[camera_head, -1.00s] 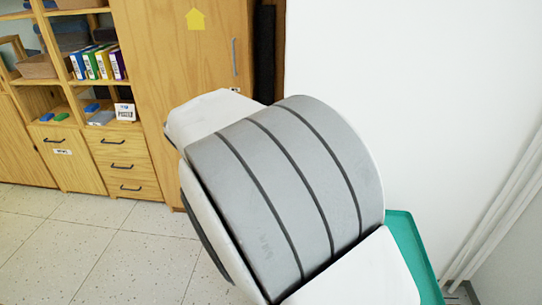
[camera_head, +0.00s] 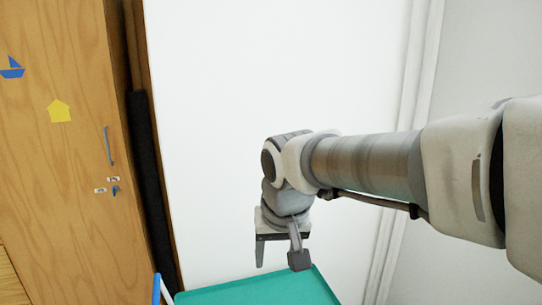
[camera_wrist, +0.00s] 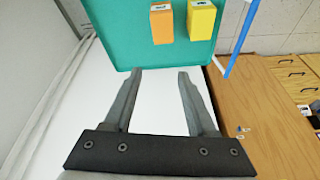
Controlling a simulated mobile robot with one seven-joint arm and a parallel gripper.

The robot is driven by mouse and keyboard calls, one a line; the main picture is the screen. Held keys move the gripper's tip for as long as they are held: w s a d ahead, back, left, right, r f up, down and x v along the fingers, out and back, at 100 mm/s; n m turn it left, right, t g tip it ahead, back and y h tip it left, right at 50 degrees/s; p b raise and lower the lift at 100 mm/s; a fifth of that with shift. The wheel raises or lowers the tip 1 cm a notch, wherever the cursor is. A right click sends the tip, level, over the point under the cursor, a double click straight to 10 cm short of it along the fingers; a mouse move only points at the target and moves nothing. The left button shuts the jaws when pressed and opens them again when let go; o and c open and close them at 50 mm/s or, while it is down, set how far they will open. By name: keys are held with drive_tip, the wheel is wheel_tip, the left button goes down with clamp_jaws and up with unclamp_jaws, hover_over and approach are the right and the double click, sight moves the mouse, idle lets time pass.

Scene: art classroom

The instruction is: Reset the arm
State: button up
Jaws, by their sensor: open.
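My gripper (camera_head: 279,258) hangs from my bent arm in the head view, just above the far part of a teal surface (camera_head: 250,291). In the wrist view my gripper (camera_wrist: 157,72) shows two grey fingers spread apart with nothing between them. The fingertips point toward the near edge of the teal surface, which also shows in the wrist view (camera_wrist: 120,35). The arm crosses the head view from the right edge to the middle.
An orange box (camera_wrist: 161,24) and a yellow box (camera_wrist: 201,20) stand on the teal surface, beyond the fingertips. A blue bar (camera_wrist: 240,42) rises beside it. A wooden cabinet (camera_head: 65,150) stands at left, a white wall (camera_head: 260,80) behind my arm.

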drive_tip(key=s+d+f+m+t, duration=0.1)
drive_tip(key=s+d+t, duration=0.1)
drive_tip(key=s+d, duration=1.1)
wheel_tip(320, 180, up, 12)
drive_tip(key=p, duration=1.3)
drive_tip(key=shift+s+r+h, duration=0.25)
drive_tip(key=shift+s+h, duration=0.1)
drive_tip(key=shift+h, duration=0.05)
